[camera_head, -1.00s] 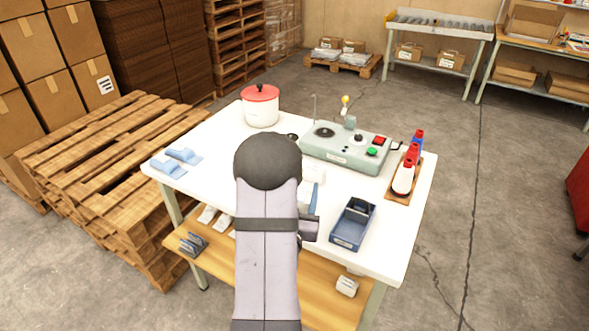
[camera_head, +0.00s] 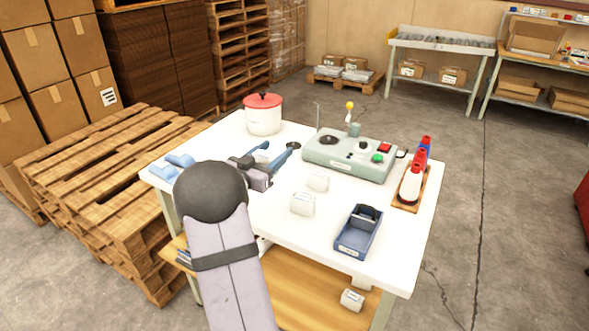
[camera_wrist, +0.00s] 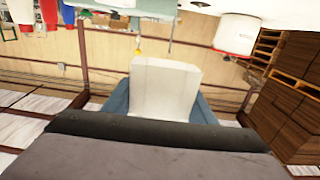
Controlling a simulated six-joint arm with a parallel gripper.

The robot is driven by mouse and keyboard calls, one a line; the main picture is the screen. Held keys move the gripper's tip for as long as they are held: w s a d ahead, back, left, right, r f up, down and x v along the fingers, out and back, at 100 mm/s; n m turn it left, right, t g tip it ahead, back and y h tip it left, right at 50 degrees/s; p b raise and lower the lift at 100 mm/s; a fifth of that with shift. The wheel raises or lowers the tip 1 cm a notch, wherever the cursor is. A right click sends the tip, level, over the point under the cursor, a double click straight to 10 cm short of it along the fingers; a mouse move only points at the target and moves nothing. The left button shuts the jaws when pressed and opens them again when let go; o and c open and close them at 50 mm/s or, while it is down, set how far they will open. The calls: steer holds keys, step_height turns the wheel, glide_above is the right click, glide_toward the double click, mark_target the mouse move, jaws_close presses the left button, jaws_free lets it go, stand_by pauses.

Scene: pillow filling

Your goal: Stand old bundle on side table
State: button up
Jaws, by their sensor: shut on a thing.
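My gripper (camera_head: 270,155) is over the left half of the white worktable (camera_head: 262,210), its blue fingers pointing toward the back. In the wrist view a pale, block-shaped bundle (camera_wrist: 165,88) sits between the two blue fingers, and the gripper is shut on it. In the head view the held bundle is hard to make out against the white top. Two other white bundles, one nearer the machine (camera_head: 318,181) and one nearer the front (camera_head: 303,204), stand on the table. I cannot tell which surface is the side table.
A red-lidded pot (camera_head: 263,115) stands at the back left, a grey-green machine (camera_head: 350,157) at the back. Bottles on a board (camera_head: 410,188) and a blue tray (camera_head: 359,232) are at right. Blue pieces (camera_head: 172,167) lie at left. Another bundle (camera_head: 352,299) is on the lower shelf (camera_head: 310,290).

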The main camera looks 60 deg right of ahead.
steer(key=shift+w+f+p, duration=0.15)
steer(key=shift+f+p, duration=0.4)
steer(key=shift+f, duration=5.15)
steer(key=shift+f, duration=0.15)
steer(key=o, duration=1.1)
steer(key=shift+c, duration=0.2)
steer(key=shift+r, duration=0.25)
steer(key=a+b, duration=0.2)
steer(key=a, duration=1)
steer(key=shift+f+b, duration=0.1)
steer(key=shift+b, duration=0.3)
